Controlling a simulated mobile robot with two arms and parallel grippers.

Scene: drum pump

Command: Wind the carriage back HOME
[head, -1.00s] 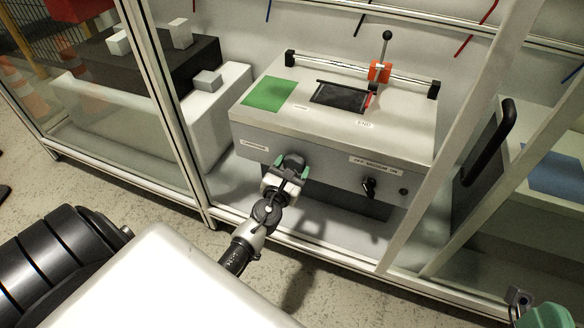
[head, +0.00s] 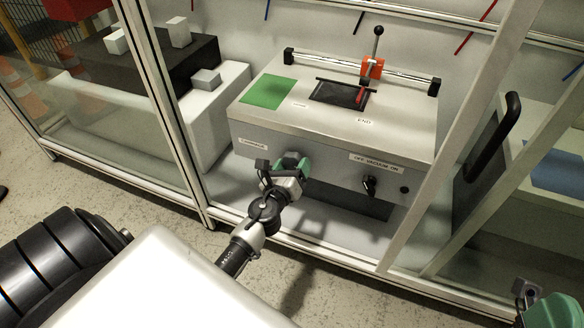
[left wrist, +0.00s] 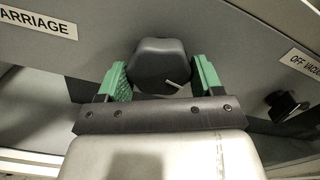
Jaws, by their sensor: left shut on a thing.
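The carriage (head: 372,68) is an orange block on a horizontal rail, with a black ball-topped lever above it. It sits right of the rail's middle. A red pointer (head: 361,95) in front of it lies over the right part of a black framed panel. The END label (head: 364,121) is below it; the small HOME label (head: 300,105) is to the left. My left gripper (head: 283,168) is at the machine's front, below the CARRIAGE label (head: 253,145). In the left wrist view its green-padded fingers close on both sides of a black knob (left wrist: 160,65). My right gripper (head: 545,306) shows partly at the bottom right corner.
A green pad (head: 269,92) lies on the machine top at left. A small black vacuum switch (head: 369,186) is on the front, right of my gripper. Frame posts (head: 176,120) stand on both sides of the opening. A black door handle (head: 494,136) is at right.

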